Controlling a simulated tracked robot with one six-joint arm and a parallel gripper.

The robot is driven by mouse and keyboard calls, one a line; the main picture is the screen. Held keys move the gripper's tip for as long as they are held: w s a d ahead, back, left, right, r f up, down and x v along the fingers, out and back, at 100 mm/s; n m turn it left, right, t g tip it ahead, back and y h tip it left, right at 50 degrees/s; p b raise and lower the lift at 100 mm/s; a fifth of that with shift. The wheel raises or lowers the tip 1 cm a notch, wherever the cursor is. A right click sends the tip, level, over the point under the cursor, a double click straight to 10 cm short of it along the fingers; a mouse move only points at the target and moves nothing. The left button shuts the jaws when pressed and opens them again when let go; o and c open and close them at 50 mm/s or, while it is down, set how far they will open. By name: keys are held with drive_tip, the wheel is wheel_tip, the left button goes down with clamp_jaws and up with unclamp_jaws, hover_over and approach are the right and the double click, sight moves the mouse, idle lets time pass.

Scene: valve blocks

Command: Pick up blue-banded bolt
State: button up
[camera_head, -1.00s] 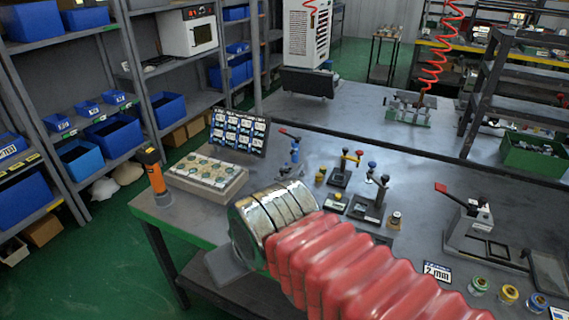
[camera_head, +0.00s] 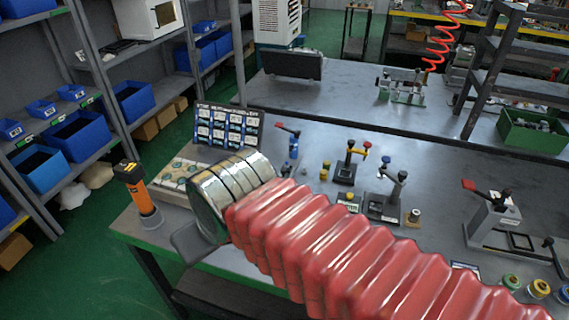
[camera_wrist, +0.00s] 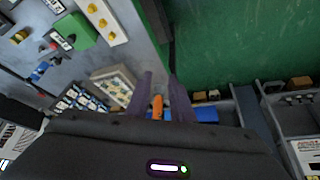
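Small round pieces with coloured rings stand at the bench's lower right in the head view. The blue-ringed one (camera_head: 565,294) is cut by the right edge, beside a yellow-ringed one (camera_head: 539,288) and a green-ringed one (camera_head: 510,282). I cannot make out its bolt shape. My gripper (camera_wrist: 160,85) shows in the wrist view as two purple fingers, apart, with nothing held. An orange torch-like tool (camera_wrist: 157,104) shows beyond and between them, not gripped. In the head view my arm hides part of the bench, and the fingers do not show.
The orange tool (camera_head: 135,187) stands at the bench's left corner. A label board (camera_head: 225,127) and a tray (camera_head: 172,176) are behind my arm. Small clamps (camera_head: 387,190) stand mid-bench, and a red-handled press (camera_head: 492,218) stands right. Blue-bin shelves line the left; green floor lies between.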

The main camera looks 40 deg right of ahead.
drive_tip(key=shift+w+a, duration=0.2)
drive_tip(key=w+d+f+m+g+y, duration=0.1)
drive_tip(key=w+d+f+m+y, duration=0.15)
drive_tip(key=w+d+m, duration=0.6)
drive_tip(key=w+d+f+m+y, duration=0.2)
drive_tip(key=w+d+m+y, duration=0.1)
drive_tip(key=w+d+m, duration=0.6)
drive_tip(key=d+f+m+t, duration=0.2)
drive_tip(key=d+f+m, duration=0.2)
drive_tip(key=d, duration=0.6)
drive_tip(key=d+f+m+t, duration=0.2)
drive_tip(key=d+f+m, duration=0.2)
drive_tip(key=d, duration=0.6)
drive_tip(key=d+f+m+t, duration=0.2)
drive_tip(key=d+f+m, duration=0.3)
drive_tip(key=d, duration=0.6)
drive_tip(key=shift+w+f+y, duration=0.25)
drive_tip(key=shift+w+f, duration=0.15)
drive_tip(key=shift+f, duration=0.2)
